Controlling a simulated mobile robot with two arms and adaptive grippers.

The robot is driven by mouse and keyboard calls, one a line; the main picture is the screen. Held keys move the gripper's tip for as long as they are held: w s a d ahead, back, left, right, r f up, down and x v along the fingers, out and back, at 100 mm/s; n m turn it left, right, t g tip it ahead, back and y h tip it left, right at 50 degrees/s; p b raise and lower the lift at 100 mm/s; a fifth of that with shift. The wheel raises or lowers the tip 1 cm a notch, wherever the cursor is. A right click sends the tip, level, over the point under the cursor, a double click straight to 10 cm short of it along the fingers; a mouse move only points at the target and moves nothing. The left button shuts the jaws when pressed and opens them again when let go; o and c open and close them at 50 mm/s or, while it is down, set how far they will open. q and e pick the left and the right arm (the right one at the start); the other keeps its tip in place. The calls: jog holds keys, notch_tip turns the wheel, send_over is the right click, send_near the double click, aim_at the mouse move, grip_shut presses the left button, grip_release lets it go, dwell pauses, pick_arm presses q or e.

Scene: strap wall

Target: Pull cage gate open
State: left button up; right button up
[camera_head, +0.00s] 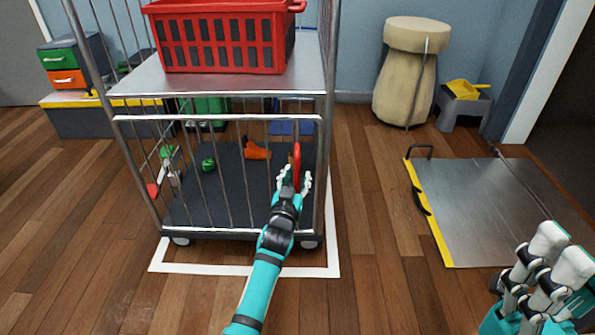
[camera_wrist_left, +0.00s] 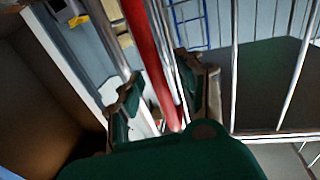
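The cage gate (camera_head: 220,118) is a barred metal panel across the front of the trolley's lower bay. It looks shut, flush with the frame. A red upright handle (camera_head: 297,160) sits near its right side. My left gripper (camera_head: 296,181) is at the lower part of this handle. In the left wrist view the red handle (camera_wrist_left: 150,60) runs between the two fingers of my left gripper (camera_wrist_left: 163,98), with gaps showing, so the fingers look open around it. My right gripper (camera_head: 545,258) is at the lower right, far from the gate; its finger gap is unclear.
A red crate (camera_head: 225,40) stands on the trolley's upper shelf (camera_head: 140,82). Small items lie on the dark lower deck, including a green one (camera_head: 208,164) and an orange one (camera_head: 257,150). A metal ramp plate (camera_head: 490,205) lies at right. The wood floor in front is clear.

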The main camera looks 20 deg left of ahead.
pick_arm(q)
jog(key=shift+w, duration=0.2)
jog(key=shift+r, duration=0.1)
grip_shut()
dwell(0.5)
